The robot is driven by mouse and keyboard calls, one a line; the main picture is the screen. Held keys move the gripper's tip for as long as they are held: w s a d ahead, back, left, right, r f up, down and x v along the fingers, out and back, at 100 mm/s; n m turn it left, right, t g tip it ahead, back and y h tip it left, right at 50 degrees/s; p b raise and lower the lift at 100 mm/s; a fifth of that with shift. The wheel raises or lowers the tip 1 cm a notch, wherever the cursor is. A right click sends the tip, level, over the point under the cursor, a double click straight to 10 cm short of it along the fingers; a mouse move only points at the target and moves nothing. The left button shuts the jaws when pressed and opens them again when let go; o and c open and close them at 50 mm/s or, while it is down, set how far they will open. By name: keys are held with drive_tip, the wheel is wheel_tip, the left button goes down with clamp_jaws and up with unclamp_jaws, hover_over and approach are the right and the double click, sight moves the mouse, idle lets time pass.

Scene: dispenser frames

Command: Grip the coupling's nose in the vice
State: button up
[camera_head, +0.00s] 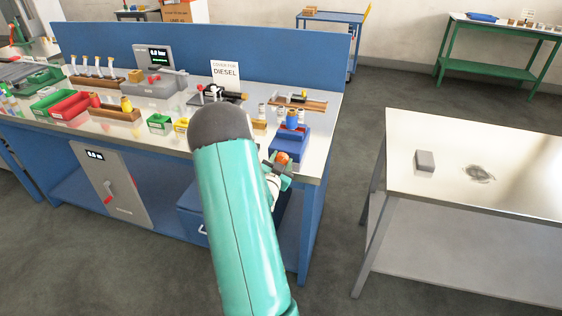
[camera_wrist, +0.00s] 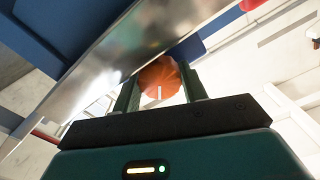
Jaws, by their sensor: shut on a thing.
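My gripper (camera_wrist: 162,90) is shut on an orange, round-ended piece (camera_wrist: 160,76), which I take for the coupling. In the head view the orange piece (camera_head: 284,158) shows beside the right end of the blue workbench, close to its front edge. Its nose cannot be made out. A blue block-like fixture (camera_head: 288,145), possibly the vice, stands on the bench's right corner, just behind and above my gripper (camera_head: 279,167). I cannot make out its jaws. My arm covers part of the bench front. In the wrist view the steel bench edge (camera_wrist: 112,48) runs close beside the held piece.
A separate table (camera_head: 480,145) at right holds a grey block (camera_head: 425,161). Floor lies between them.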

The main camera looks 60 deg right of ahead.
drive_tip(key=o, duration=1)
drive_tip(key=shift+c, duration=0.2)
drive_tip(key=n, duration=0.6)
drive_tip(key=s+a, duration=0.2)
drive_tip(key=a, duration=1.2)
drive_tip(key=w+a+r+n+t+y, duration=0.2)
drive_tip(key=w+a+r+t+y, duration=0.1)
drive_tip(key=w+a, duration=0.5)
drive_tip(key=w+a+r+n+t+y, duration=0.2)
drive_tip(key=w+a+r+t+y, duration=0.1)
drive_tip(key=w+a+y, duration=0.3)
drive_tip(key=shift+w+a+r+y, duration=0.3)
drive_tip(key=shift+w+a+r, duration=0.4)
drive_tip(key=shift+w+a, duration=0.65)
